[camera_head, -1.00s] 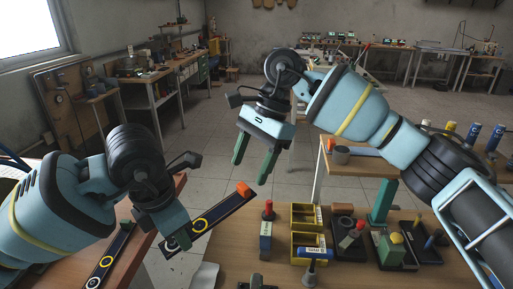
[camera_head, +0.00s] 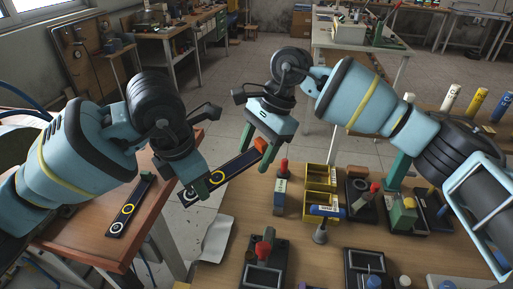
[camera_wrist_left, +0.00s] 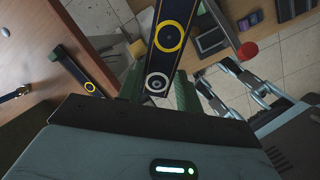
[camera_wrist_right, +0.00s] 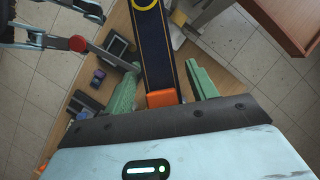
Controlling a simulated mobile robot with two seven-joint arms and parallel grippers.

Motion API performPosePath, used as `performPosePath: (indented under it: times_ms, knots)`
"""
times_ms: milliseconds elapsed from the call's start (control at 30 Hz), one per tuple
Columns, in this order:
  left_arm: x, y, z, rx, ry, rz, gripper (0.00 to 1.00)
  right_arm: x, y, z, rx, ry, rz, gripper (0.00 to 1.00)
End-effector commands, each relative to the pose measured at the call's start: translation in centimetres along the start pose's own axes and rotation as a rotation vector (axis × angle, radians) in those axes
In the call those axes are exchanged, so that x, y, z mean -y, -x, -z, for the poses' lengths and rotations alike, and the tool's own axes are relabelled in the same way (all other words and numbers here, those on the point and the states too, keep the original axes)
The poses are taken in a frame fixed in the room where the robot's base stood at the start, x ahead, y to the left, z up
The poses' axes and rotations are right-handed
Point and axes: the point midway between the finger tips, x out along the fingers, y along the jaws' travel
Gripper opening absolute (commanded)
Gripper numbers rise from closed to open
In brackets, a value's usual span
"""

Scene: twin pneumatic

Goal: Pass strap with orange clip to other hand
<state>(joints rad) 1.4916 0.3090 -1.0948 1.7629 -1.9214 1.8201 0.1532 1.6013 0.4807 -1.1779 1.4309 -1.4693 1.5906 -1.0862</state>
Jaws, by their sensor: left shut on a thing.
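The dark strap (camera_head: 228,174) has yellow and white rings and an orange clip (camera_head: 261,145) at its far end. My left gripper (camera_head: 195,185) is shut on the ringed end, and the strap points up and right in the head view. The strap (camera_wrist_left: 168,45) also runs out from my left fingers in the left wrist view. My right gripper (camera_head: 257,148) is at the clip end. In the right wrist view its green fingers stand on either side of the strap (camera_wrist_right: 154,55) and the clip (camera_wrist_right: 161,98), with gaps on both sides.
Another ringed strap (camera_head: 130,208) lies on the left table (camera_head: 85,235). The right table (camera_head: 215,272) holds yellow bins (camera_head: 320,178), a red-topped bottle (camera_head: 281,188), a green block (camera_head: 403,214) and several dark fixtures. Floor shows between the tables.

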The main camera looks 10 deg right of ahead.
Motion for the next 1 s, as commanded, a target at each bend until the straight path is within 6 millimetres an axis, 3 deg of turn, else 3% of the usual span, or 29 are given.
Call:
performPosePath:
  times_ms: [33,300,333,500,833,1000]
  knots:
    - [0.0,0.0,0.0,0.0,0.0,0.0,0.13,0.0,0.0,0.0,0.0,0.0,0.0,0.5]
    - [0.0,0.0,0.0,0.0,0.0,0.0,0.13,0.0,0.0,0.0,0.0,0.0,0.0,0.15]
    - [0.0,0.0,0.0,0.0,0.001,0.0,0.38,0.0,0.1,0.0,0.0,0.0,0.0,0.14]
    - [0.0,0.0,0.0,0.0,0.001,0.0,0.6,0.0,0.1,0.0,0.0,0.0,0.0,0.14]
    - [0.0,0.2,0.0,0.0,0.0,-0.001,0.61,0.0,0.1,0.0,0.0,0.0,0.0,0.14]
    - [-0.1,2.1,0.0,0.002,0.001,-0.004,0.61,0.0,0.1,0.0,0.0,0.0,0.0,0.14]
